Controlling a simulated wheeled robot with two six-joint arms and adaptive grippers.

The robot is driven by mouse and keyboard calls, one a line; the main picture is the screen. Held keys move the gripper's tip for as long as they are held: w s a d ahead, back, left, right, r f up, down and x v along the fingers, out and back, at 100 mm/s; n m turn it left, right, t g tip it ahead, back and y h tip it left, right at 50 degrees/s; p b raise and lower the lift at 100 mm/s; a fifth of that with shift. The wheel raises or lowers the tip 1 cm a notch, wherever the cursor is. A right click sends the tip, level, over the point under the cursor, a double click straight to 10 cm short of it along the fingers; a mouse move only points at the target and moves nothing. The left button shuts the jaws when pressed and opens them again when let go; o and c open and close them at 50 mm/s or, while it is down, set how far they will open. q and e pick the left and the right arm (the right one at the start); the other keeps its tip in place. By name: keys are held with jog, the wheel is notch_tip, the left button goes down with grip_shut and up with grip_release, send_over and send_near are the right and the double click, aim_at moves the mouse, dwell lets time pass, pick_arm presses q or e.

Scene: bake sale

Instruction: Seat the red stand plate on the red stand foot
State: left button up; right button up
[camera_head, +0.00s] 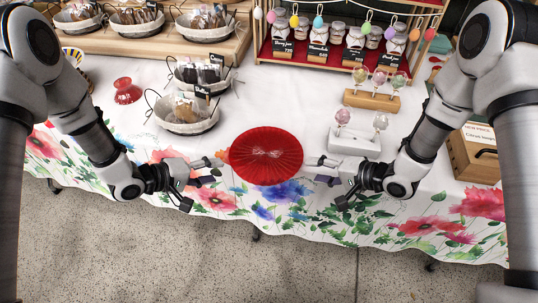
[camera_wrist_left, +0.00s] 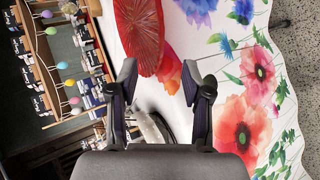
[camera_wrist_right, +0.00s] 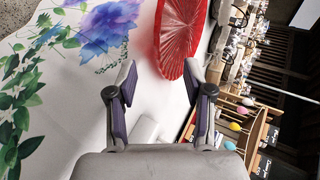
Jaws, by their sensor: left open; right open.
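The red stand plate (camera_head: 265,156) is a round, ribbed red disc near the front middle of the table. It also shows at the top of the left wrist view (camera_wrist_left: 143,30) and the right wrist view (camera_wrist_right: 180,35). The red stand foot (camera_head: 126,92) stands upright, small and flared, at the back left of the table, apart from the plate. My left gripper (camera_head: 218,170) is open and empty just left of the plate. My right gripper (camera_head: 314,170) is open and empty just right of it. Neither gripper has the plate's rim between its fingers.
Wire-handled baskets of packets (camera_head: 187,115) stand behind the plate. A white holder with cake pops (camera_head: 354,143) is behind my right gripper, with a wooden one (camera_head: 371,100) beyond. A red jar shelf (camera_head: 330,65) is at the back, a wooden box (camera_head: 475,158) at right.

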aim_at(237, 169)
pick_arm(q)
jog(key=x, duration=0.7)
jog(key=shift+d+f, duration=0.1)
jog(key=shift+d, duration=0.3)
pick_arm(e)
jog(key=x, duration=0.7)
jog(key=shift+w+a+f, duration=0.1)
jog(key=shift+a, duration=0.15)
pick_arm(q)
grip_shut()
pick_arm(e)
grip_shut()
